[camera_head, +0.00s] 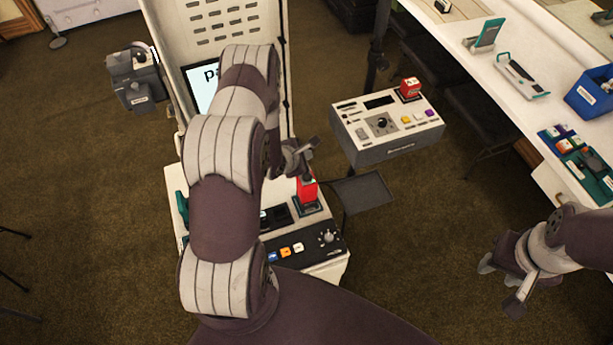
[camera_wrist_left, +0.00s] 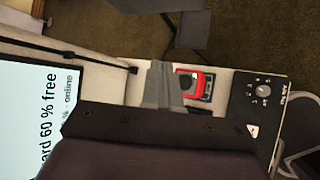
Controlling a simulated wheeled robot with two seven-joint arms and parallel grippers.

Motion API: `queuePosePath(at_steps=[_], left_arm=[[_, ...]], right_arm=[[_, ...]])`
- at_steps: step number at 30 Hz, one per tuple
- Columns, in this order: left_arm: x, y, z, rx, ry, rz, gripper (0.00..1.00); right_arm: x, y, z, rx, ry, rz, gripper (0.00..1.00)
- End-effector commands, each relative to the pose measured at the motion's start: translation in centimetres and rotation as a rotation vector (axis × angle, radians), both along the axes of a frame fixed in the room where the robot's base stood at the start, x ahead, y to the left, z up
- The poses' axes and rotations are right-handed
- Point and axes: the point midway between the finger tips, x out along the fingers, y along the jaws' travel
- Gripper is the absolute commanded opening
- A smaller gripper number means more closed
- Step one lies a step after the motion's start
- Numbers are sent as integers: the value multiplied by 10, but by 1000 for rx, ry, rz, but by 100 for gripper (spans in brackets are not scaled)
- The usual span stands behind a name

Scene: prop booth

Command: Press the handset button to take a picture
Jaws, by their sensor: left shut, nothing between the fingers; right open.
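A red handset (camera_head: 307,191) with a dark top stands in a dark holder on the white console (camera_head: 325,268). In the left wrist view the red handset (camera_wrist_left: 201,78) shows just beyond my finger, its dark round top facing the camera. My left gripper (camera_head: 309,158) is shut and empty, just above and behind the handset's top; I cannot tell whether it touches. Its grey fingers (camera_wrist_left: 162,85) also show in the left wrist view. My right gripper (camera_head: 499,288) is open and empty, low at the right, over the floor.
A screen (camera_head: 202,88) on a white panel stands behind my left arm. A grey control box (camera_head: 387,150) with another red piece (camera_head: 410,87) stands to the right. A long white table (camera_head: 470,80) holds a blue bin (camera_head: 592,95). Brown floor is clear between console and right gripper.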

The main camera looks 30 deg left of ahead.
Motion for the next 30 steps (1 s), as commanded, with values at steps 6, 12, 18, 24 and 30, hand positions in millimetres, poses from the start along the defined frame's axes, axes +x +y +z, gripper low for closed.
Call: queuePosePath(at_steps=[6,12,18,24,30], left_arm=[[0,0,-37,0,0,0,0],[0,0,-65,1,0,-1,0],[0,0,-76,1,0,-1,0],[0,0,-75,1,0,-1,0],[0,0,-75,1,0,-1,0]], right_arm=[[0,0,-32,0,0,0,43],[0,0,-56,0,0,0,43],[0,0,-64,0,0,0,43],[0,0,-63,0,0,0,43],[0,0,-63,0,0,0,43]])
